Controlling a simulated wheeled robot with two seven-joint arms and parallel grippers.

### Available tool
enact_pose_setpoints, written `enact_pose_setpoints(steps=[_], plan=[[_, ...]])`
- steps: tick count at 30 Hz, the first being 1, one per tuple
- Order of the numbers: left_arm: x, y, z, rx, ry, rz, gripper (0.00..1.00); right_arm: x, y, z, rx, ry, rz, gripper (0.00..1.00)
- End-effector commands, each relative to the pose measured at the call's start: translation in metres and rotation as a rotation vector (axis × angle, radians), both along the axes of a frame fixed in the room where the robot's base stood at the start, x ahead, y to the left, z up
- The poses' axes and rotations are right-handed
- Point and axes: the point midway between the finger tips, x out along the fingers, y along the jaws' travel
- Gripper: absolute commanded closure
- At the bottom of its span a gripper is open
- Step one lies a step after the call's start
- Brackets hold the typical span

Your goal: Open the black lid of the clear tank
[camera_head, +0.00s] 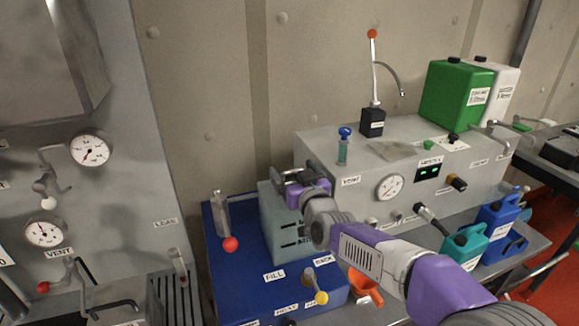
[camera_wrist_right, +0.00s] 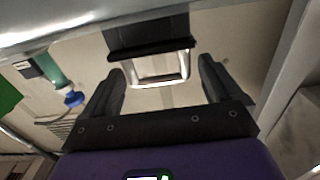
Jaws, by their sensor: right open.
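The clear tank (camera_head: 276,228) stands on a blue base, a pale box with dark slots low on its front. My right gripper (camera_head: 292,178) is at the tank's top edge and hides much of it in the head view. In the right wrist view the black lid (camera_wrist_right: 148,35) shows at the top, with a metal loop handle (camera_wrist_right: 158,82) on it. The open fingers of my right gripper (camera_wrist_right: 162,68) stand on either side of the handle, with gaps to both. My left gripper is not in view.
The blue base (camera_head: 228,277) carries a red-knobbed lever (camera_head: 230,244) and a yellow-knobbed one (camera_head: 321,297). A grey console (camera_head: 360,185) with a gauge stands to the right. A blue-capped green vial (camera_head: 343,150) stands behind my gripper. A grey panel (camera_head: 110,190) is at left.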

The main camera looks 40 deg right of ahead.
Motion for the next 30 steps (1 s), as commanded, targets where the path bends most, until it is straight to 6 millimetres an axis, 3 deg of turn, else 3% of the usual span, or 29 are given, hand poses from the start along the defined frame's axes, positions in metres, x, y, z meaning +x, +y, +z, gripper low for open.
enact_pose_setpoints(steps=[6,16,30], plan=[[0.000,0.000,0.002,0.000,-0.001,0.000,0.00,0.019,-0.006,0.000,0.000,0.000,0.000,0.08],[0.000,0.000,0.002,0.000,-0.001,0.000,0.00,0.021,-0.007,0.000,-0.001,0.000,0.000,0.10],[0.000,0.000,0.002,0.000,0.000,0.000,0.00,0.021,-0.007,0.000,-0.001,0.000,0.000,0.82]])
